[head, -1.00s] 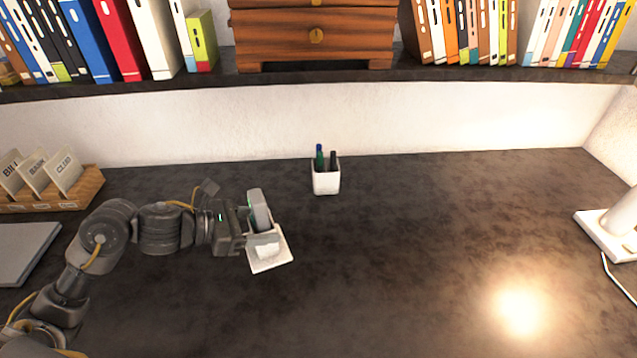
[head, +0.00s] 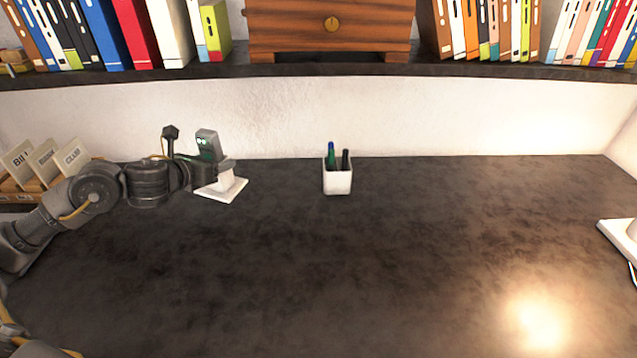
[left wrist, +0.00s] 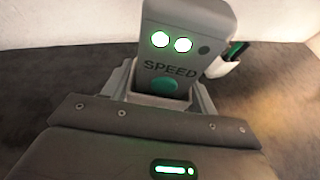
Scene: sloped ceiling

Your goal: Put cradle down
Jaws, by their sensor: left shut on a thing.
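The cradle (head: 229,186) has a white, flat square base and a short pale neck, at the left back of the desk (head: 330,270) in the head view. A grey device (head: 207,145) with two lit green dots stands upright above it. In the left wrist view the same device (left wrist: 182,50) carries the word SPEED and a green button, between the fingers. My left gripper (head: 222,165) is shut around the cradle's upper part, just under the device. I cannot tell whether the base touches the desk.
A white pen cup (head: 338,182) stands to the right of the cradle. A card holder (head: 40,165) is at the far left, behind my left arm. A wall closes the back below a shelf (head: 330,72). A white lamp base (head: 618,238) is at the right edge. The desk's middle is clear.

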